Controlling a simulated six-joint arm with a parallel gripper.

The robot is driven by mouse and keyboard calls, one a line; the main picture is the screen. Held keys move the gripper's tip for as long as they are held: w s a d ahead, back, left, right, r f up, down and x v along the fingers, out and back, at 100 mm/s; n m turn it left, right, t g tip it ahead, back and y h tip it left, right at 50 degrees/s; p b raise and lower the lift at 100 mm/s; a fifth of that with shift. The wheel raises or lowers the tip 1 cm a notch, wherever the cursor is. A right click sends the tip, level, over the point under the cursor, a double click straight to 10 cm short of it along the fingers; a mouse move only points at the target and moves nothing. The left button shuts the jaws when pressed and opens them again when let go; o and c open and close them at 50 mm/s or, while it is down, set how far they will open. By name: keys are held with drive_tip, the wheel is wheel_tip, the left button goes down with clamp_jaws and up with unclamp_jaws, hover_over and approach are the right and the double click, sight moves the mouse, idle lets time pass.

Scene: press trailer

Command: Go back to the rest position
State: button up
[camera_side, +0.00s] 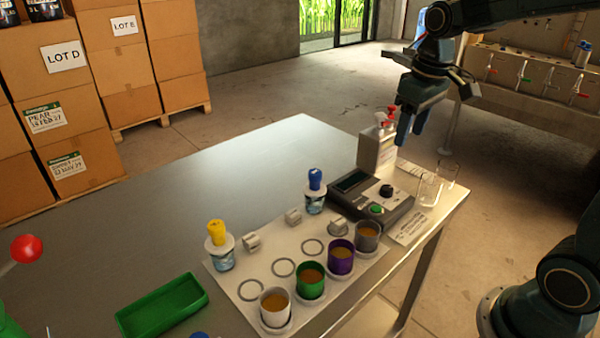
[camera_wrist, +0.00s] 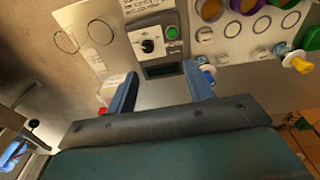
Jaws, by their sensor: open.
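My gripper (camera_side: 411,130) is open and empty, pointing down in the air above the back right of the steel table (camera_side: 200,200). In the wrist view its two blue fingers (camera_wrist: 160,80) stand apart with nothing between them. Below it is a grey device (camera_side: 370,200) with a dark display, a black knob and a green button, which also shows in the wrist view (camera_wrist: 148,45).
A white board (camera_side: 235,285) holds several coloured cups of brown stuff, a yellow-topped bottle (camera_side: 220,248) and a blue-topped bottle (camera_side: 315,192). A green tray (camera_side: 162,306) lies at front left. Clear glasses (camera_side: 430,188) stand near the right edge. The table's back left is clear.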

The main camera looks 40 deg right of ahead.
drive_tip(key=s+a+r+t, duration=0.1)
drive_tip(key=s+a+t, duration=0.3)
drive_tip(key=s, duration=1.1)
drive_tip(key=shift+s+a+r, duration=0.15)
drive_tip(key=shift+s+a, duration=0.15)
drive_tip(key=shift+a, duration=1.35)
